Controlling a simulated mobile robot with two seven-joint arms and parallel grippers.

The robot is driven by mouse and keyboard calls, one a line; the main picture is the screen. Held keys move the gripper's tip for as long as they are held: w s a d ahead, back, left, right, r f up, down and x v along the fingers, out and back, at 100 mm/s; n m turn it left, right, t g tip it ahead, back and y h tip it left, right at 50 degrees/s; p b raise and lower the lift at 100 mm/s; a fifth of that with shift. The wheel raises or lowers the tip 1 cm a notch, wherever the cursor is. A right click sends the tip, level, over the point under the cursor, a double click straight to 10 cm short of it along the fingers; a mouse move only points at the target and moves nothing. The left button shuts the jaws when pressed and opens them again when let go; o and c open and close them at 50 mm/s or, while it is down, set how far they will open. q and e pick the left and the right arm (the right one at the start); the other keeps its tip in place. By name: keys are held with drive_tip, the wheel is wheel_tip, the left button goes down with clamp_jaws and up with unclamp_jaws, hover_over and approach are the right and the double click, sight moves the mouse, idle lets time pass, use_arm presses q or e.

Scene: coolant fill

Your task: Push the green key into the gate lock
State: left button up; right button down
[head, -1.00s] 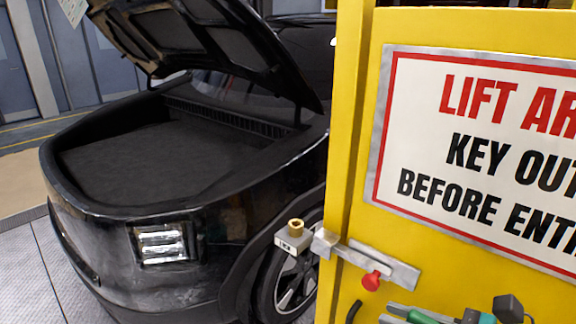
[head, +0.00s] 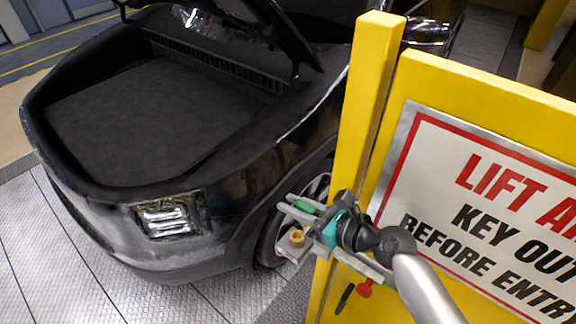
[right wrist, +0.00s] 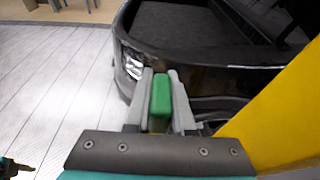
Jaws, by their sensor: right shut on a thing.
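The green key (head: 304,206) is between the fingers of my right gripper (head: 297,207), which is shut on it. Its green grip also shows between the grey fingers in the right wrist view (right wrist: 160,101). The key's far end is hidden. The gate lock (head: 291,247) is a small grey block with a brass cylinder (head: 297,237) on top, at the left edge of the yellow gate post. In the head view my right gripper and the key are just above the lock, and I see no contact between key and cylinder.
The yellow gate (head: 440,90) carries a white warning sign (head: 500,190). A red knob (head: 364,289) sits on the latch below my right gripper. A black car (head: 110,235) with its hood open stands left of the post. Floor at the lower left is clear.

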drive_tip(key=shift+w+a+r+p, duration=0.4)
drive_tip(key=shift+w+a+r, duration=0.1)
drive_tip(key=shift+a, duration=0.15)
use_arm(q)
drive_tip(key=shift+w+a+r, duration=0.1)
drive_tip(key=shift+w+r, duration=0.45)
drive_tip(key=shift+r, duration=0.2)
use_arm(e)
drive_tip(key=shift+a, duration=0.1)
use_arm(q)
drive_tip(key=shift+s, duration=0.1)
use_arm(e)
drive_tip(key=shift+s, duration=0.1)
use_arm(q)
drive_tip(key=shift+a, duration=0.1)
drive_tip(key=shift+f+b, duration=1.95)
use_arm(e)
drive_tip(key=shift+f, duration=2.9)
use_arm(q)
drive_tip(key=shift+r+p, duration=0.7)
drive_tip(key=shift+f+b, duration=1.35)
use_arm(e)
drive_tip(key=shift+f, duration=1.75)
drive_tip(key=c, duration=0.7)
unclamp_jaws()
